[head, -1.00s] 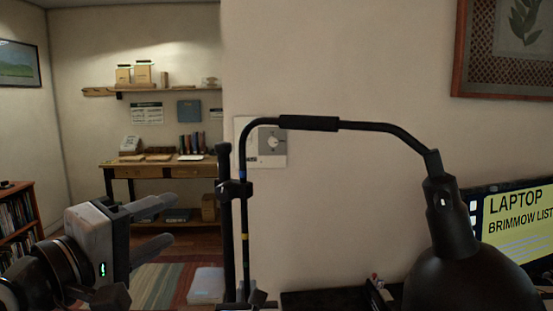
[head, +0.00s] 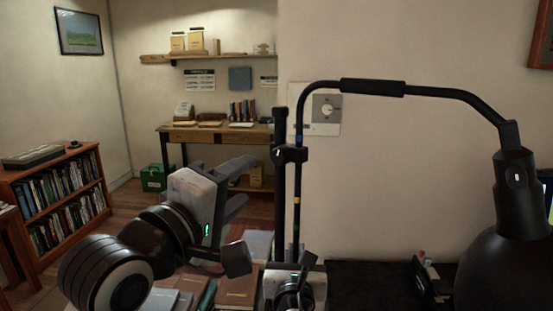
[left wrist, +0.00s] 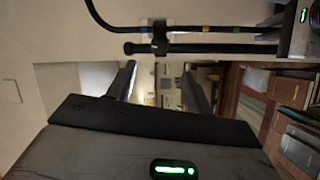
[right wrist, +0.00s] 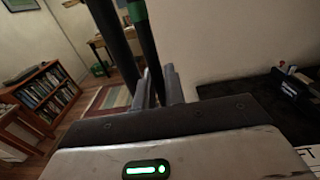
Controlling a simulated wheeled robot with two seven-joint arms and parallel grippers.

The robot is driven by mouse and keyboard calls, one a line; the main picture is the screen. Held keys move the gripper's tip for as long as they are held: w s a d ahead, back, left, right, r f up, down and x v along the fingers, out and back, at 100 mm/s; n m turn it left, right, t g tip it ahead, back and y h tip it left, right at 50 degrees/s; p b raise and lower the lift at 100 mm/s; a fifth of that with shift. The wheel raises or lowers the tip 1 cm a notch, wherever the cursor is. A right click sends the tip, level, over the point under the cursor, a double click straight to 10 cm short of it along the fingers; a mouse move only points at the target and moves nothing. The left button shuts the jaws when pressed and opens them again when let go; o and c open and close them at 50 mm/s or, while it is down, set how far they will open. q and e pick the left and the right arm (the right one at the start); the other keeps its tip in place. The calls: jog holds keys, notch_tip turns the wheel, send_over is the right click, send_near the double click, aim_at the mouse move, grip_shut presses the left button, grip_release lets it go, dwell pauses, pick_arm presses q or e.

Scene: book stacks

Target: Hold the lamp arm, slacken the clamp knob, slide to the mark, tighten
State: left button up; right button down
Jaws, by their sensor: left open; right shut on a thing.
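The black lamp arm (head: 298,175) stands upright and bends right over a thick sleeve (head: 372,88) to the lamp's dark shade (head: 510,265). A black clamp (head: 291,154) joins it to the post (head: 280,200) on its left. Coloured bands ring the arm; the yellow band (left wrist: 206,29) and green band (left wrist: 232,29) are apart from the clamp (left wrist: 160,38) in the left wrist view. My left gripper (head: 243,182) is open and empty, left of the post and slightly below the clamp. My right gripper (right wrist: 157,88) is shut on the lamp arm, low down below the bands.
Several books (head: 238,288) lie low in front of the post. A dark desk surface (head: 375,285) is at the right, beneath the shade. A bookcase (head: 65,195) stands at the left, and a wooden desk (head: 215,133) is in the back.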

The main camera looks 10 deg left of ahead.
aim_at(278, 158)
pick_arm(q)
jog(key=x, duration=1)
jog(key=shift+w+d, duration=0.1)
jog(key=shift+w, duration=0.2)
jog(key=c, duration=1)
